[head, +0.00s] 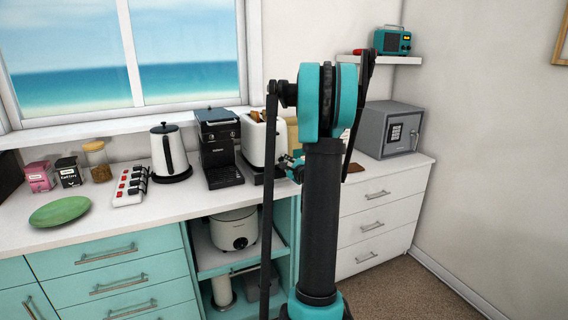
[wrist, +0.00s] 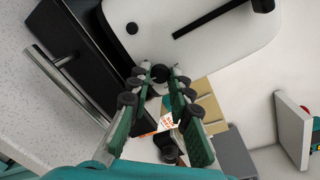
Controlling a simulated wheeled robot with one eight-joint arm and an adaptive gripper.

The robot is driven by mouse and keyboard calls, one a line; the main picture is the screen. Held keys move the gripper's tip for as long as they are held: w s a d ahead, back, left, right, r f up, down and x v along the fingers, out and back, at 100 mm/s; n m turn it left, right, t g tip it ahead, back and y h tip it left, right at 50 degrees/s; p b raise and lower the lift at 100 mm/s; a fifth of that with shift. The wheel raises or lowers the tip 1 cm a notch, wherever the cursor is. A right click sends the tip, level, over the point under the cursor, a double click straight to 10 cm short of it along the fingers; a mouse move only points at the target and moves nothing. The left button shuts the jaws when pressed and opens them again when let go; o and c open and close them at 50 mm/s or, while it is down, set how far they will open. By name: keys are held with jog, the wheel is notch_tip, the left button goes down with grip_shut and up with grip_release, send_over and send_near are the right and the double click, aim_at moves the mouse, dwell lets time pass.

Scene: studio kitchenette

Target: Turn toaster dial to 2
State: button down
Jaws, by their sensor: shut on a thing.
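The white toaster (head: 256,140) stands on the counter with browned toast (head: 257,115) at its top. Its white end face (wrist: 215,45) fills the upper part of the wrist view, with a black slot and lever (wrist: 212,20) and a small round black button (wrist: 132,28). My gripper (wrist: 161,82) is at the lower edge of this face, its fingertips closed around a small dark dial (wrist: 160,71). The fingers hide most of the dial, and I cannot read its setting or any numbers. In the head view my gripper (head: 291,165) is partly hidden by my arm, right beside the toaster.
A black coffee machine (head: 219,145) stands close left of the toaster; a white kettle (head: 169,152) is beyond it. A grey safe (head: 388,130) sits to the right on the white drawer unit (head: 375,215). A shelf (head: 385,60) holds a teal radio (head: 392,41).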

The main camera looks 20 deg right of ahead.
jog(key=shift+n, duration=0.9)
jog(key=c, duration=1.4)
grip_release()
jog(key=shift+o, duration=0.2)
jog(key=s+r, duration=0.1)
jog(key=s, duration=1.1)
jog(key=shift+d, duration=0.35)
